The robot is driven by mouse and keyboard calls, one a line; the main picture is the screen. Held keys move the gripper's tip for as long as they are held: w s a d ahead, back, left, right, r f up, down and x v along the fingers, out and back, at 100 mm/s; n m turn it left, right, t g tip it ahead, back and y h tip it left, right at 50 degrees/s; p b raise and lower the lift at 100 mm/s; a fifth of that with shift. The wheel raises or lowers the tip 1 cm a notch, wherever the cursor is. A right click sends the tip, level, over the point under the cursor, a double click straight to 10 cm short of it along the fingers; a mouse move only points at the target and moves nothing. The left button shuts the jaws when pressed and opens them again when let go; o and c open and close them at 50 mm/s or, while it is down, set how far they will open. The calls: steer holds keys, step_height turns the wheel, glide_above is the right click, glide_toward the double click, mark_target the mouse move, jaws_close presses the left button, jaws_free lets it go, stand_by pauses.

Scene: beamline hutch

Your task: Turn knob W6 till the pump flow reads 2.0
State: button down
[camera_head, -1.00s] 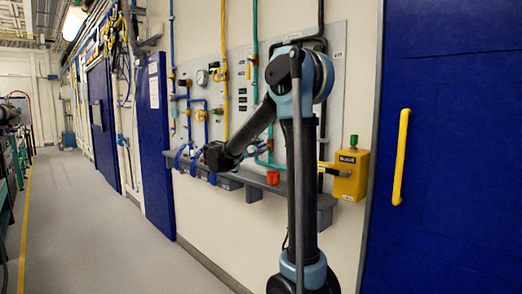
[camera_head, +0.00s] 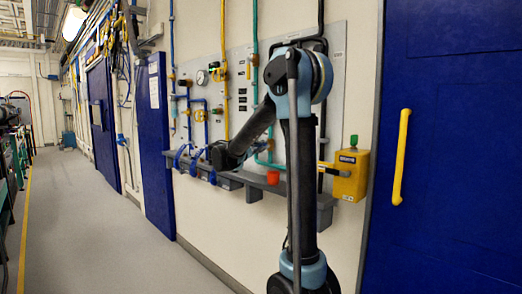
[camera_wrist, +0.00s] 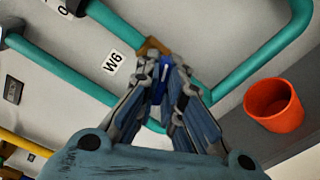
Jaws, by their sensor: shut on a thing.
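Knob W6 (camera_wrist: 164,73) is blue with a pale mark, beside a brass fitting (camera_wrist: 151,47) on the teal pipe in the wrist view. Its label "W6" (camera_wrist: 113,62) is on the grey panel to the left. My gripper (camera_wrist: 163,68) is shut on the knob, with a finger on each side hiding much of it. In the head view my arm reaches to the wall panel (camera_head: 336,75), and the knob and fingertips cannot be made out clearly. No pump flow value can be read in either view.
An orange cup (camera_wrist: 273,105) stands on the grey shelf (camera_head: 238,178) below the panel, close to the right of my gripper. Teal pipes (camera_wrist: 125,22) run around the knob. A yellow box (camera_head: 350,175) is mounted right of the panel. The floor (camera_head: 100,220) at left is clear.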

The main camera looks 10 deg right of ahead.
steer(key=shift+s+f+m, duration=0.1)
steer(key=shift+m, duration=1.4)
steer(key=c, duration=1.7)
jaws_free()
steer(key=v, duration=1.2)
